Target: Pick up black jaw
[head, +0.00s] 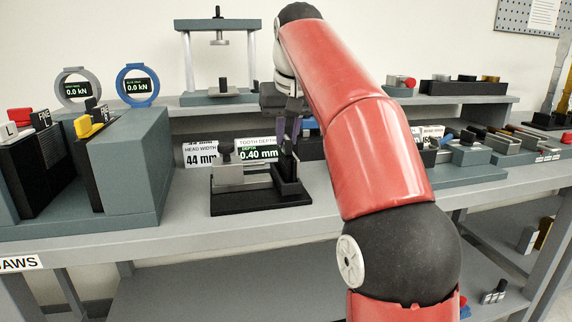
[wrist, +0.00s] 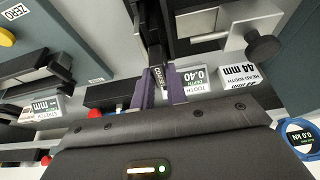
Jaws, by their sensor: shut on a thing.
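My gripper (head: 287,128) points down above the right end of a small black measuring fixture (head: 262,203). Its two purple fingers (wrist: 161,86) are shut on a black jaw (wrist: 154,42) with a small white-lettered label. In the head view the black jaw (head: 289,150) shows as a dark upright piece below the fingers, at the fixture's black block. I cannot tell whether it touches the fixture. A silver sliding part of the fixture also shows in the wrist view (wrist: 215,30).
Signs reading head width 44 mm (head: 200,155) and tooth depth 0.40 mm (head: 257,150) stand behind the fixture. A grey rack (head: 135,165) with several jaws is at left. A press frame (head: 218,95) stands on the shelf behind. The front bench strip is clear.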

